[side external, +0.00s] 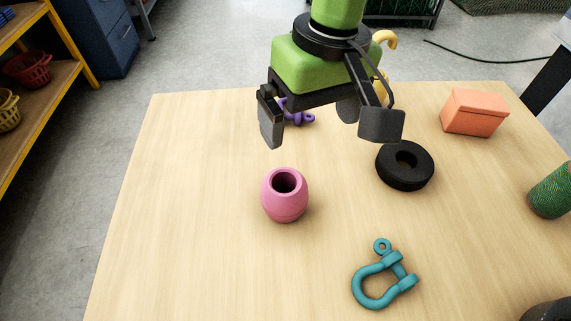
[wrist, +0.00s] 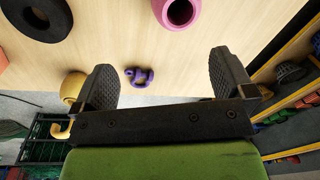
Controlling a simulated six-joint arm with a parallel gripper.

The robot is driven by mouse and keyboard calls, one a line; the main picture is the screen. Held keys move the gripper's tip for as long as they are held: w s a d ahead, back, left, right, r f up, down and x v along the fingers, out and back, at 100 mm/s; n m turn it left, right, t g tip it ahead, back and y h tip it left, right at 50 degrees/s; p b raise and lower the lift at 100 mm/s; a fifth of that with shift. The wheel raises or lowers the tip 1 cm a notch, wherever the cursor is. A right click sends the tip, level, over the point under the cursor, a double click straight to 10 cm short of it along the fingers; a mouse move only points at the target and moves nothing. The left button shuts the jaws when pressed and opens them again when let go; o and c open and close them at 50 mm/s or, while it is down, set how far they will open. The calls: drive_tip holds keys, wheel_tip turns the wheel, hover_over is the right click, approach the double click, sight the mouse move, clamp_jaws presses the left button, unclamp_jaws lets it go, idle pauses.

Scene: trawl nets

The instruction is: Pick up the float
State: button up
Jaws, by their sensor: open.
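The pink barrel-shaped piece with a hole in its top, which I take to be the float (side external: 285,203), stands upright on the table, left of the middle in the side external view. In the wrist view the float (wrist: 177,12) is cut off by the top edge. My gripper (side external: 328,127) is open and empty above the far part of the table, behind and above the float and apart from it. In the wrist view my gripper (wrist: 162,68) shows its two dark pads spread wide.
A purple shackle (side external: 302,119) lies partly hidden behind my gripper. A black ring (side external: 405,174) and orange box (side external: 475,110) are right of the float. A teal shackle (side external: 377,284) lies in front. A yellow hook (side external: 386,40) is behind my gripper; a green roll (side external: 550,192) is far right.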

sight(287, 195)
drive_tip(key=shift+n, duration=0.3)
drive_tip(key=a+f, duration=0.1)
drive_tip(key=f, duration=0.3)
drive_tip(key=s+a+f, duration=0.1)
drive_tip(key=f, duration=0.4)
drive_tip(key=s+a+f, duration=0.1)
drive_tip(key=f, duration=0.3)
drive_tip(key=shift+s+f, duration=0.2)
drive_tip(key=shift+c, duration=0.5)
